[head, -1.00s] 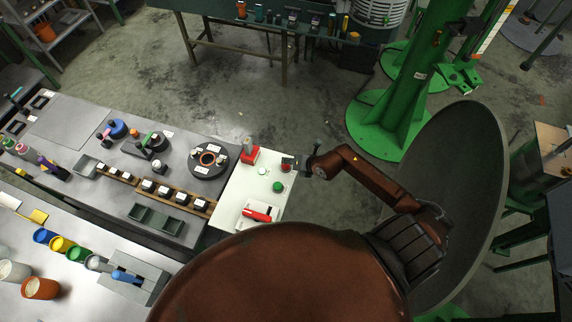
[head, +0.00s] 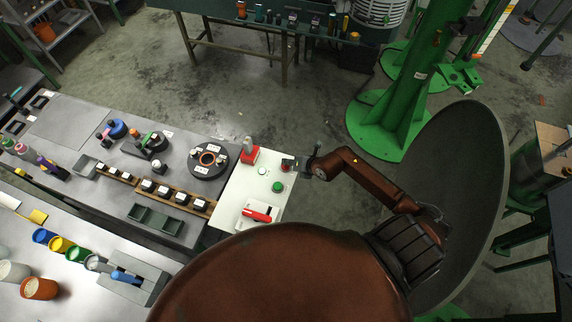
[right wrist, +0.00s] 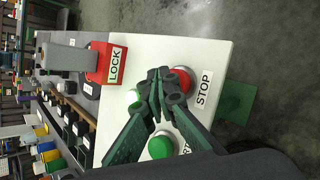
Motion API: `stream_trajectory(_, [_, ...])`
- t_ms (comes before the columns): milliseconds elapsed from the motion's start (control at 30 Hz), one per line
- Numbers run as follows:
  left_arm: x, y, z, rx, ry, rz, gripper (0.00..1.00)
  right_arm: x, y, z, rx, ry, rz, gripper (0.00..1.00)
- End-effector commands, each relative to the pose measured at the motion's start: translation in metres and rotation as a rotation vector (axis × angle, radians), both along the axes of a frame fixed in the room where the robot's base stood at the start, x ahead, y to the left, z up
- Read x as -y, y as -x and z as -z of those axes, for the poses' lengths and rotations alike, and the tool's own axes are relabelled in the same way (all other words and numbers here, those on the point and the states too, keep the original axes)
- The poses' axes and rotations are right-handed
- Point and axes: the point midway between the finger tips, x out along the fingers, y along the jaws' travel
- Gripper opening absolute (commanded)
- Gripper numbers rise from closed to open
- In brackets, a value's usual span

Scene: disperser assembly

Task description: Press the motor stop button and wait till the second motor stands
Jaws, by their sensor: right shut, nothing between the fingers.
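The motor stop button is a red button (right wrist: 184,80) beside the STOP label (right wrist: 203,88) on a white panel (right wrist: 205,55) in the right wrist view. My right gripper (right wrist: 163,86) is shut and empty. Its fingertips overlap the left edge of the red button in that view; I cannot tell whether they touch or push it. In the head view my right gripper (head: 296,167) is at the right edge of the white panel, by the red button (head: 285,169). I cannot pick out the second motor. My left gripper is not in view.
A green button (right wrist: 160,147) sits close to the fingers. A red LOCK block (right wrist: 106,63) stands at the panel's far side. A red switch (head: 258,214) lies near the panel's front. A black round disc (head: 195,170) is on the grey table left of the panel.

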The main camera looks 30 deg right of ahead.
Motion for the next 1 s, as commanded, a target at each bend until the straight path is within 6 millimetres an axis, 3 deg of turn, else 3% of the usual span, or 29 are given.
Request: stream_trajectory(1000, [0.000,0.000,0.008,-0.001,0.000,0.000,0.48,0.000,0.000,0.013,-0.002,0.000,0.001,0.00])
